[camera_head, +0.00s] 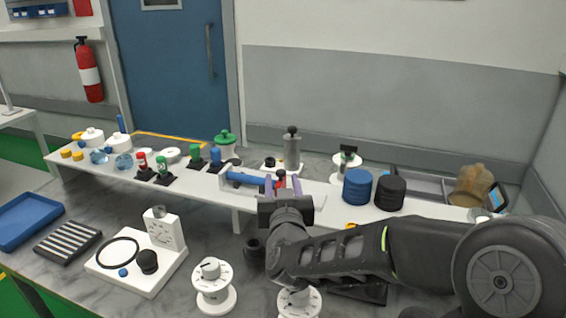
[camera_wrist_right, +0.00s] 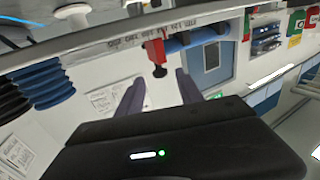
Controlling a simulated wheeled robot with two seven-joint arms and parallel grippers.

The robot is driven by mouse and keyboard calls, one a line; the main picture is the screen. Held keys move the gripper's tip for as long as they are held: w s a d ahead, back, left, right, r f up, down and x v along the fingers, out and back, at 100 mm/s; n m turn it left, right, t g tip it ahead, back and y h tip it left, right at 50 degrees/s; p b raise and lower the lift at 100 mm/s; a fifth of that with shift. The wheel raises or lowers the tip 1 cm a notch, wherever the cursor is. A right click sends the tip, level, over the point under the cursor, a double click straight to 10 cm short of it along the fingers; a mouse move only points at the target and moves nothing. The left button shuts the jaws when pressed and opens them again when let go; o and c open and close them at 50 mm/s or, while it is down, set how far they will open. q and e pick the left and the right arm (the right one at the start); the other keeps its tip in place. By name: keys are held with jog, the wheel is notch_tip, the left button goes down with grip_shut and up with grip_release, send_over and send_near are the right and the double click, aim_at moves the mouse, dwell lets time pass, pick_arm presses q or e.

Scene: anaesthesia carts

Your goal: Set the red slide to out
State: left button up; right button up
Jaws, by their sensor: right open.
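The red slide (camera_head: 281,176) sits on a blue rod (camera_head: 246,179) in a white frame on the raised white shelf, towards the rod's right end in the head view. In the right wrist view the red slide (camera_wrist_right: 154,50) has a dark knob pointing towards me, and the blue rod (camera_wrist_right: 198,38) runs through it. My right gripper (camera_head: 283,186) is open, its purple fingers close to the slide. In the wrist view the fingers (camera_wrist_right: 158,95) stand apart on either side of the knob's line, with a gap before it. Contact is not visible. My left gripper is out of view.
A grey cylinder with a black knob (camera_head: 291,150) stands behind the slide. Blue discs (camera_head: 357,187) and black discs (camera_head: 390,194) stand to its right. White dials (camera_head: 212,285) stand on the lower counter in front. Small labels by the slide are too blurred to read.

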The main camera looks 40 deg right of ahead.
aim_at(280, 170)
jog(key=shift+p+x, duration=0.3)
jog(key=shift+x, duration=3.55)
grip_shut()
jog(key=shift+r, duration=0.1)
